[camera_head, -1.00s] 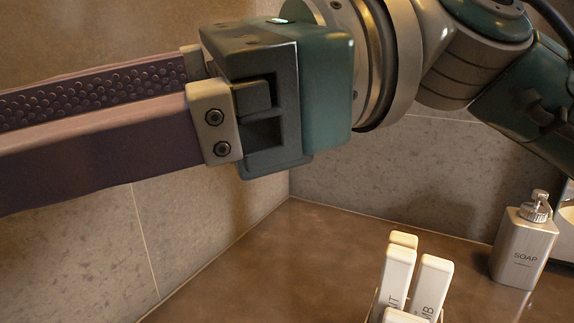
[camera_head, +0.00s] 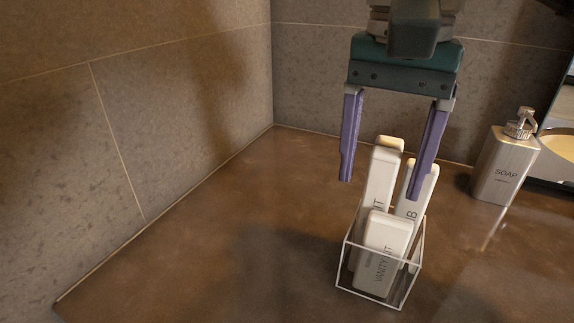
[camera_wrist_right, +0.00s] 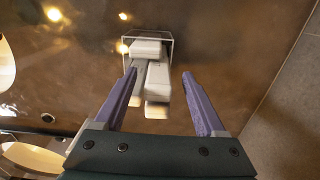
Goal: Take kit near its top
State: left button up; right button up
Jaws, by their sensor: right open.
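A clear holder (camera_head: 376,298) on the counter holds upright white boxes. The front, shorter box, the vanity kit (camera_head: 389,236), reads "VANITY KIT". Behind it stand a taller box ending in "IT" (camera_head: 381,175) and, to its right, a box ending in "B" (camera_head: 424,182); their lower labels are hidden. My right gripper (camera_head: 382,189) is open and empty, pointing down above and behind the holder. Its right finger overlaps the "B" box in this view; contact cannot be told. In the right wrist view, the boxes lie beyond and between the fingertips (camera_wrist_right: 159,74). My left gripper is out of view.
A soap dispenser (camera_head: 505,160) stands to the right of the holder, near the back wall. A sink basin (camera_head: 557,146) shows at the right edge. The brown counter (camera_head: 230,240) left of the holder is clear up to the tiled wall.

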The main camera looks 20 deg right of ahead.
aim_at(375, 203)
jog(key=f, duration=0.5)
jog(key=shift+d+f+p, duration=0.2)
jog(key=shift+p, duration=0.2)
jog(key=shift+w, duration=0.1)
jog(key=shift+c, duration=0.2)
grip_shut()
